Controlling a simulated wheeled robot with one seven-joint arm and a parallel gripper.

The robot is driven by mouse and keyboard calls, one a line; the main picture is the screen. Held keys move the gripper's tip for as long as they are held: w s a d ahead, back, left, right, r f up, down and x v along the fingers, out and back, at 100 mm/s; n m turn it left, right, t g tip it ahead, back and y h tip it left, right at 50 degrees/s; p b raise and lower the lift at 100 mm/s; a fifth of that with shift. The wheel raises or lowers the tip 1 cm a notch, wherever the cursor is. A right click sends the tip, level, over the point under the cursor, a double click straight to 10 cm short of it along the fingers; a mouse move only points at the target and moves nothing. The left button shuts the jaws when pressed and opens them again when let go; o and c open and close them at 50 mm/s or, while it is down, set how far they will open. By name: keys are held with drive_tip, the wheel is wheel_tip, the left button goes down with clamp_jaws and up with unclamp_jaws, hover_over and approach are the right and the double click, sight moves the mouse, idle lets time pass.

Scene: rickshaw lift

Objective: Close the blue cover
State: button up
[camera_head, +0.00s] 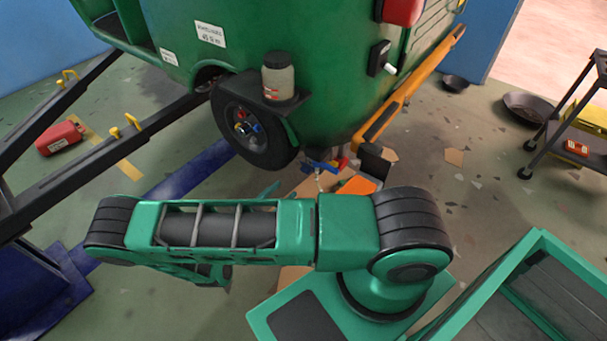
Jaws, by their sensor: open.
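No part is clearly recognisable as the blue cover. A small blue piece (321,166) with a red part beside it shows just right of the wheel, below the green vehicle body. A larger dark blue object (45,295) stands at the lower left and is cut off by the picture edge. I cannot tell whether either one is the cover, or whether it is open. My green arm stretches across the middle foreground. Its far end folds back beneath and behind the upper link, so my gripper is hidden. I see no contact between a gripper and anything.
The green vehicle (330,60) with its black wheel (252,128) fills the top centre. A jar (278,76) stands on its fender. Dark rails (60,110) run along the left. A red can (60,138) lies on the floor.

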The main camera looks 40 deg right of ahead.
sight(307, 171)
drive_tip(key=x, duration=1.1)
drive_tip(key=shift+w+n, duration=0.15)
drive_tip(key=shift+n, duration=0.15)
drive_tip(key=shift+a, duration=0.1)
drive_tip(key=shift+c, duration=0.3)
